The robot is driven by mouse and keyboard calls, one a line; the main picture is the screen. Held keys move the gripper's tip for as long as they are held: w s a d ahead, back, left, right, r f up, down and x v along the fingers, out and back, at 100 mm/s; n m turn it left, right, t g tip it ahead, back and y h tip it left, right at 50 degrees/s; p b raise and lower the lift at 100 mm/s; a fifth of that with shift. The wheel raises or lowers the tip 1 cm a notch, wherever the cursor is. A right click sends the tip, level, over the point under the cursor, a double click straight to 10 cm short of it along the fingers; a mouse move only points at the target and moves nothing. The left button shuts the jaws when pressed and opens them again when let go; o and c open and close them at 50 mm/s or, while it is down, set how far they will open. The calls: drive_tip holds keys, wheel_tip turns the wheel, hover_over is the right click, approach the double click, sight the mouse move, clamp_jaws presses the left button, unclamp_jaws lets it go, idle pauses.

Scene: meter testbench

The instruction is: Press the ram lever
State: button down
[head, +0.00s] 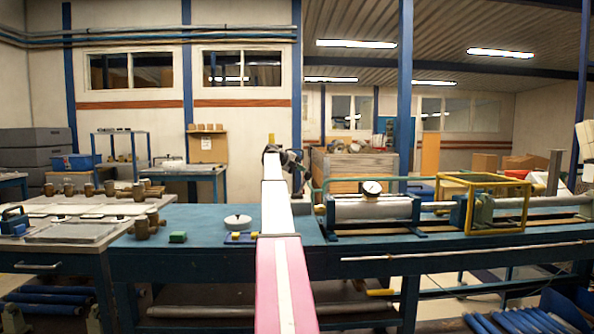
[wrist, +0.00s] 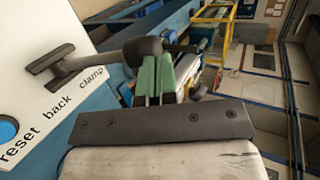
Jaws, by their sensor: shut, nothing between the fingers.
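My gripper (wrist: 153,80) is in the wrist view with its two green fingers together and nothing between them. A dark grey bar with a crosspiece at its left end (wrist: 52,66) runs to a thick rounded dark part (wrist: 143,50) just beyond the fingertips. It looks like a lever, but I cannot tell for certain that it is the ram lever. The fingertips overlap the rounded part in the picture; whether they touch it is unclear. In the head view my outstretched arm hides much of this spot, and dark parts (head: 294,160) show at its far end.
On the blue bench (head: 195,215) stand a gauge (head: 372,188) on a metal cylinder (head: 365,207) and a yellow frame (head: 482,180). A white round-lidded object (head: 237,222) sits left of my arm.

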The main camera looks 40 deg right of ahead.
drive_tip(key=shift+s+d+f, duration=0.1)
drive_tip(key=shift+s+d, duration=0.25)
drive_tip(key=shift+d, duration=0.2)
drive_tip(key=shift+s+d, duration=0.15)
drive_tip(key=d+r+v, duration=0.1)
drive_tip(key=r+v, duration=0.1)
drive_tip(key=v, duration=1.2)
drive_tip(key=shift+s+r, duration=0.2)
drive_tip(key=shift+s, duration=0.05)
drive_tip(key=shift+a, duration=0.15)
